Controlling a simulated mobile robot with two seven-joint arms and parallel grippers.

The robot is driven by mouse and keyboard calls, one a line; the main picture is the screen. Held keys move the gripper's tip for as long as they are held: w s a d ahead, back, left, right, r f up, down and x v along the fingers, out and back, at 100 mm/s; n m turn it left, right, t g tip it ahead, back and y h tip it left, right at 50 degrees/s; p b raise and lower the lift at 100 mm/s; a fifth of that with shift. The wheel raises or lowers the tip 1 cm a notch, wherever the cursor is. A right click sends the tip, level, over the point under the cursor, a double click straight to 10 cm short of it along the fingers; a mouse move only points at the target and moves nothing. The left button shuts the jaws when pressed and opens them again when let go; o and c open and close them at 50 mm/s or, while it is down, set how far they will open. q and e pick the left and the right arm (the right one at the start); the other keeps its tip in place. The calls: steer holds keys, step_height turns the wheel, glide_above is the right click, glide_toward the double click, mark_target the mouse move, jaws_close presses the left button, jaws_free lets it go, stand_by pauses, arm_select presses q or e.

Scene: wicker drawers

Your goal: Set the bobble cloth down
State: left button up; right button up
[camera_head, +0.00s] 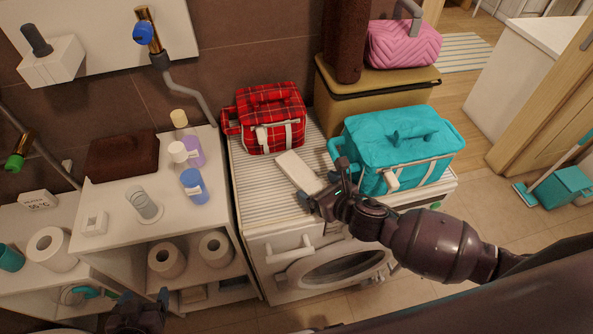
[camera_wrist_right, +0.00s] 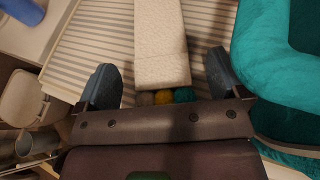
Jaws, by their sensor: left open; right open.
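The bobble cloth (camera_head: 298,171) is a narrow white strip lying on the ribbed top of the washing machine (camera_head: 250,206), between the red tartan bag and the teal bag. In the right wrist view the cloth (camera_wrist_right: 162,45) runs between my fingers, with grey, yellow and teal bobbles (camera_wrist_right: 163,97) at its near end. My right gripper (camera_head: 322,184) is open at that near end, with a gap between each finger and the cloth. My left gripper (camera_head: 137,308) is open, low at the picture's bottom left, away from the cloth.
The red tartan bag (camera_head: 268,115) stands behind the cloth and the teal bag (camera_head: 398,148) close to its right. Bottles (camera_head: 194,187) and a brown towel (camera_head: 122,156) sit on the white shelf unit at left. Ribbed surface left of the cloth is clear.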

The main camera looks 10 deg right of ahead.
steer(key=shift+x, duration=0.95)
steer(key=c, duration=1.1)
steer(key=shift+d, duration=0.1)
